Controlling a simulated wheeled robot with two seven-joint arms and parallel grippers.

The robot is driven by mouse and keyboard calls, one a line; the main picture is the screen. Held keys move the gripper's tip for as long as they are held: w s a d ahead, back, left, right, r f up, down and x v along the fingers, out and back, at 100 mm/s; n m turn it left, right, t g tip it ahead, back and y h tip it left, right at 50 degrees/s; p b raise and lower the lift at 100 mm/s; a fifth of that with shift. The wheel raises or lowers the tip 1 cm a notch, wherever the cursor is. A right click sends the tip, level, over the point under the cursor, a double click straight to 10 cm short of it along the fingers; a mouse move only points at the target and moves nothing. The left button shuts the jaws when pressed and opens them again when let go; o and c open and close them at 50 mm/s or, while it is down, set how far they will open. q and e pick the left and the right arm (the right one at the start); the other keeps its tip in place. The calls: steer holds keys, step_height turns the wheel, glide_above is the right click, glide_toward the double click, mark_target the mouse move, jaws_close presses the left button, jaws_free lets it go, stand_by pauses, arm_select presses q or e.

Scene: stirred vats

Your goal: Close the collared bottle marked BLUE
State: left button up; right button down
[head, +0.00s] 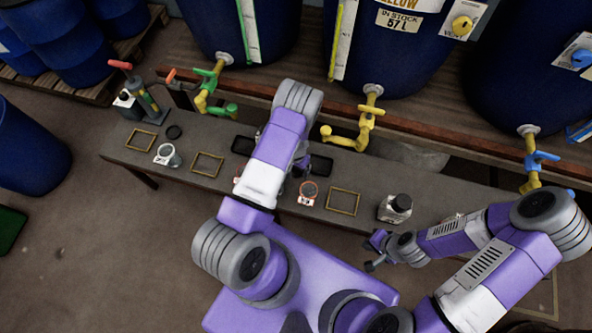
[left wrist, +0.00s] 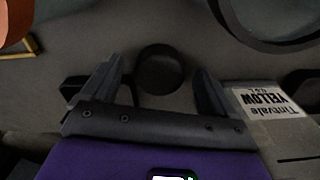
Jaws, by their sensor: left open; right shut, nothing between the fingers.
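My left gripper (left wrist: 158,76) is open. A round dark cap-like piece (left wrist: 160,68) lies between and beyond its fingertips; I cannot tell whether they touch it. A bottle labelled YELLOW (left wrist: 267,103) is beside the right finger. My right gripper (head: 374,251) is shut and empty, in front of the bench. No BLUE label is readable. A black-capped bottle (head: 397,207) stands on the bench to the right, its label unreadable. A loose black cap (head: 174,131) lies at the bench's left.
Yellow frames (head: 207,164) mark spots. Vats with taps (head: 366,115) overhang the bench's back.

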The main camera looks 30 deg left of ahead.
mark_target(295, 170)
arm_select(q)
steer(key=c, duration=1.2)
step_height(295, 170, up, 10)
steer(key=p, duration=0.3)
